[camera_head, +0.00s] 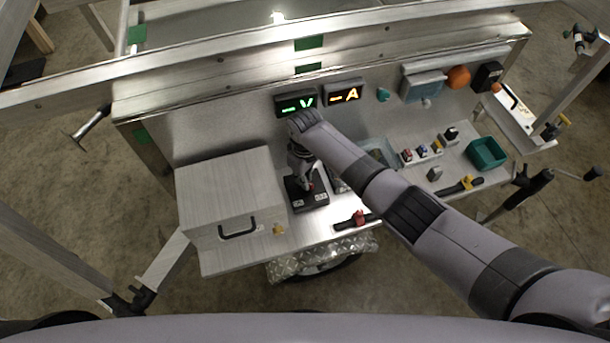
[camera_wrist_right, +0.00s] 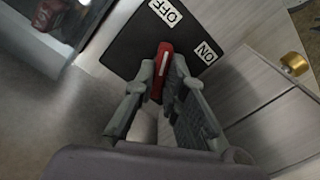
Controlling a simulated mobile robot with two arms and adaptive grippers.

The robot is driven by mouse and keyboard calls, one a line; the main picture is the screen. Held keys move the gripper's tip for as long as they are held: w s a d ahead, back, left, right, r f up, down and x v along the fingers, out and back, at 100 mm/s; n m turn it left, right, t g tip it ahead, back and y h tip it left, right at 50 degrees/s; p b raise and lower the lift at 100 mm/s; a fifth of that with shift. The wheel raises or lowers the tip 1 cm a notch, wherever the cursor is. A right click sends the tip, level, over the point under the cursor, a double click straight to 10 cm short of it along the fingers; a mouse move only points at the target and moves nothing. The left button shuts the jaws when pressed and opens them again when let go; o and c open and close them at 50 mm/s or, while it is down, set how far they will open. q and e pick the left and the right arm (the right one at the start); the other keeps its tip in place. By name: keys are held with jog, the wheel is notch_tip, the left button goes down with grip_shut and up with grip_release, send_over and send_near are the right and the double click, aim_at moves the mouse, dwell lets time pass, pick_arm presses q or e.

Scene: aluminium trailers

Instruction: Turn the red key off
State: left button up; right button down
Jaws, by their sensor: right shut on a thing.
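The red key (camera_wrist_right: 161,70) stands on a black switch plate (camera_wrist_right: 128,45) with a white OFF label (camera_wrist_right: 165,11) and a white ON label (camera_wrist_right: 206,53). My right gripper (camera_wrist_right: 165,85) has its two fingers on either side of the key and is shut on it. The key's far end points roughly toward OFF in the wrist view; its exact setting is hard to tell. In the head view my right gripper (camera_head: 305,180) reaches down onto the black plate (camera_head: 308,200), mostly hiding the key. My left gripper is not in view.
A closed metal box (camera_head: 228,195) with a black handle stands left of the switch. Two displays, V (camera_head: 297,103) and A (camera_head: 343,95), are lit behind it. A red clamp-like item (camera_head: 358,218) lies in front. A green bin (camera_head: 486,153) stands at the right.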

jog(key=shift+w+a+n, duration=0.1)
jog(key=shift+n, duration=1.4)
jog(key=shift+r, duration=0.1)
jog(key=c, duration=1.6)
grip_release()
jog(key=shift+c, duration=0.2)
notch_tip(320, 180, up, 12)
